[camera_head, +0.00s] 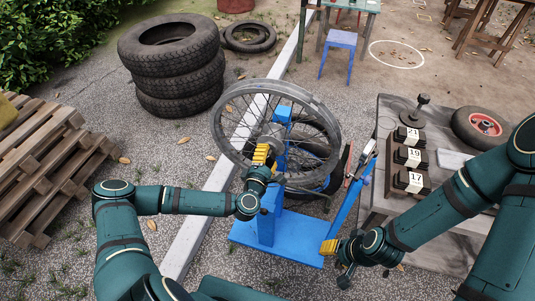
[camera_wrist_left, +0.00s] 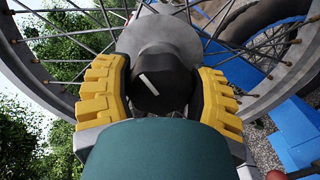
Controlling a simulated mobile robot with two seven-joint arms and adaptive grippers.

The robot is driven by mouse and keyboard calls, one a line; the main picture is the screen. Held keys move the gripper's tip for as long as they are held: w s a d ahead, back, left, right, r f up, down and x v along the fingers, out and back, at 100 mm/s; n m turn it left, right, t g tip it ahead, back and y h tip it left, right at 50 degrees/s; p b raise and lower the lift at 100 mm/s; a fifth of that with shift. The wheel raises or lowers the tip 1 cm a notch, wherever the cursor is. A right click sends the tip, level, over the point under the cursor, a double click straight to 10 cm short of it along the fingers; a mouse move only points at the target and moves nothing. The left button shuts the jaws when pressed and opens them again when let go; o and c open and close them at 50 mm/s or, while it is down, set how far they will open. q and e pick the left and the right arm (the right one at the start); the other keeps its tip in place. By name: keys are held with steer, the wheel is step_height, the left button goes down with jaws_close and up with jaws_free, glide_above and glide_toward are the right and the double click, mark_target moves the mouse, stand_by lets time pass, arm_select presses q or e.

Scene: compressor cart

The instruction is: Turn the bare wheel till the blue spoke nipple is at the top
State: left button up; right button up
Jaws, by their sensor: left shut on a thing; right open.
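The bare wheel (camera_head: 219,132), a grey rim with thin spokes, stands upright in the blue truing stand (camera_head: 268,218). My left gripper (camera_head: 262,155) is at the wheel's hub. In the left wrist view its yellow fingers (camera_wrist_left: 158,88) are shut on a black knob (camera_wrist_left: 158,92) with a white mark, in front of the grey hub. Several copper-coloured nipples show on the rim (camera_wrist_left: 20,62) there; I cannot make out the blue spoke nipple in either view. My right gripper (camera_head: 335,258) is open near the stand's right side, low by the blue base.
A tyre stack (camera_head: 172,62) stands back left, beside pallets (camera_head: 48,165). A grey bench (camera_head: 385,112) at right holds numbered black blocks (camera_head: 410,157) and a red-hubbed wheel (camera_head: 484,126). A blue bar (camera_head: 350,195) leans right of the stand.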

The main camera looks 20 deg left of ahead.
arm_select(q)
steer(key=shift+m+p, duration=0.3)
steer(key=shift+m, duration=0.8)
steer(key=shift+f, duration=0.1)
steer(key=o, duration=1.3)
steer(key=s, duration=1.2)
steer(key=shift+a, duration=0.2)
